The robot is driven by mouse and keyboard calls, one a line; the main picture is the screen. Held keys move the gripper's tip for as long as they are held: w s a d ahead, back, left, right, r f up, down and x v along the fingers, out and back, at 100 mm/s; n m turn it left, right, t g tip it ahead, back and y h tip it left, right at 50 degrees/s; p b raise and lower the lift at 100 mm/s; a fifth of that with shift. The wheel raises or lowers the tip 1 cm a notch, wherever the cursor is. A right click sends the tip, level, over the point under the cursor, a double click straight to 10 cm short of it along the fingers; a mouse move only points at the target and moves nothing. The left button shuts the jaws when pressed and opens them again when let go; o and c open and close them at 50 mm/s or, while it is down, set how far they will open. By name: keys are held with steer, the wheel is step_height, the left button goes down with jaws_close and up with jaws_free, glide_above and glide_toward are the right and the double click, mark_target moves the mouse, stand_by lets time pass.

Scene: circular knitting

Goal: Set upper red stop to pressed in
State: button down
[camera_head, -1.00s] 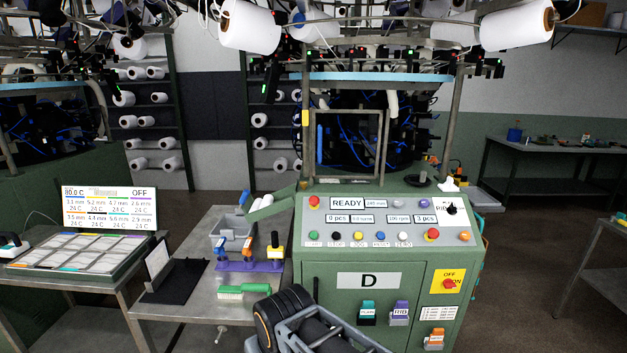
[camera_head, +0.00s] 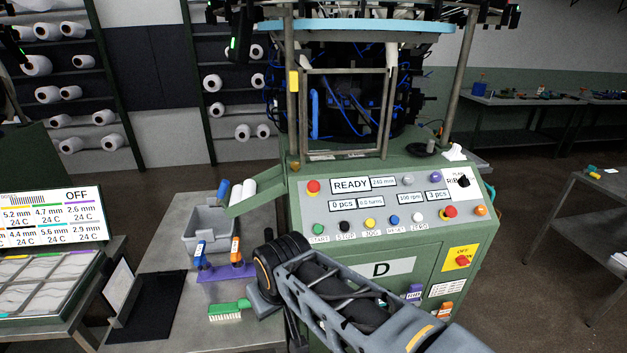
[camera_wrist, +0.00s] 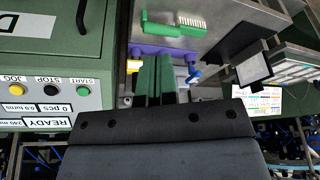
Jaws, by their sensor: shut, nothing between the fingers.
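A second red stop (camera_head: 450,211) sits lower at the panel's right. My gripper (camera_wrist: 155,78) shows in the wrist view, fingers together and empty, over the side table and beside the panel. In the head view, my arm hides its fingertips. The upper red stop does not show in the wrist view.
The side table holds a grey bin (camera_head: 208,228), a purple tool stand (camera_head: 225,271) and a green brush (camera_head: 229,309). A green chute (camera_head: 254,197) joins the panel's left side. A metal frame (camera_head: 345,115) stands behind the panel. The space above the panel's face is clear.

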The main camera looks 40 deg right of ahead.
mark_target(314, 184)
steer(key=w+d+r+m+h+p, duration=0.1)
steer(key=w+d+r+m+p, duration=0.1)
steer(key=w+d+r, duration=0.7)
steer(key=w+d+r+m+t+h+p, duration=0.1)
steer(key=w+d+r+m+p, duration=0.1)
steer(key=w+d+r, duration=0.7)
steer(key=d+p, duration=0.1)
steer(key=d, duration=0.5)
steer(key=shift+w+d+m+t, duration=0.15)
steer(key=shift+d+m+t, duration=0.15)
steer(key=shift+d+m, duration=0.1)
steer(key=shift+f+p, duration=0.1)
steer(key=shift+p, duration=0.2)
steer(key=p+x, duration=0.1)
steer(key=x, duration=0.5)
steer(key=p+x, duration=0.2)
steer(key=x, duration=0.5)
steer(key=shift+w+d, duration=0.25)
steer(key=shift+w+f, duration=0.1)
steer(key=shift+f, duration=0.1)
